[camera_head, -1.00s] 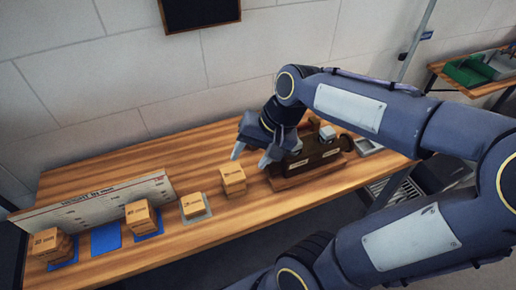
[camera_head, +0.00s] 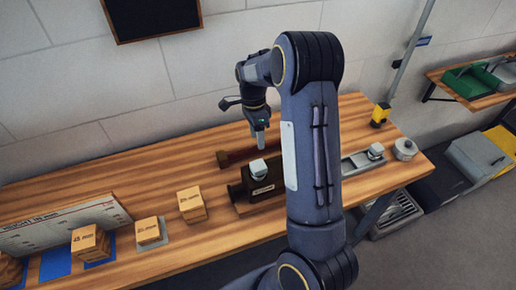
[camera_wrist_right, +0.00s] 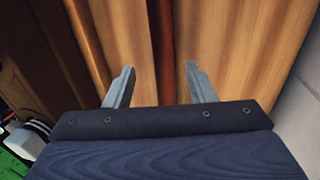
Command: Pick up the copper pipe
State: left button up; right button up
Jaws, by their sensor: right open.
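A reddish-brown bar that looks like the copper pipe (camera_head: 236,157) lies on the wooden bench, behind a dark brown block fixture (camera_head: 262,193). My right gripper (camera_head: 261,143) points down at the bar's right end in the head view, and my arm hides what lies further right. In the right wrist view the right gripper (camera_wrist_right: 160,68) is open. A dark reddish strip, seemingly the pipe (camera_wrist_right: 163,45), runs between its two fingers with gaps on both sides. I cannot tell the height of the fingertips above it. My left gripper is not in view.
Several wooden blocks, including one (camera_head: 191,204), and a white measuring board (camera_head: 70,225) stand on the bench's left. A grey tray (camera_head: 358,163), a round metal pot (camera_head: 404,149) and a yellow-black item (camera_head: 380,114) stand at the right. The bench's back left is clear.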

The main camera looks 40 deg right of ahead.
notch_tip(320, 180, down, 4)
jog(key=shift+s+f+p, duration=0.15)
jog(key=shift+p, duration=0.25)
jog(key=shift+a, duration=0.1)
jog(key=shift+c, duration=0.2)
grip_shut()
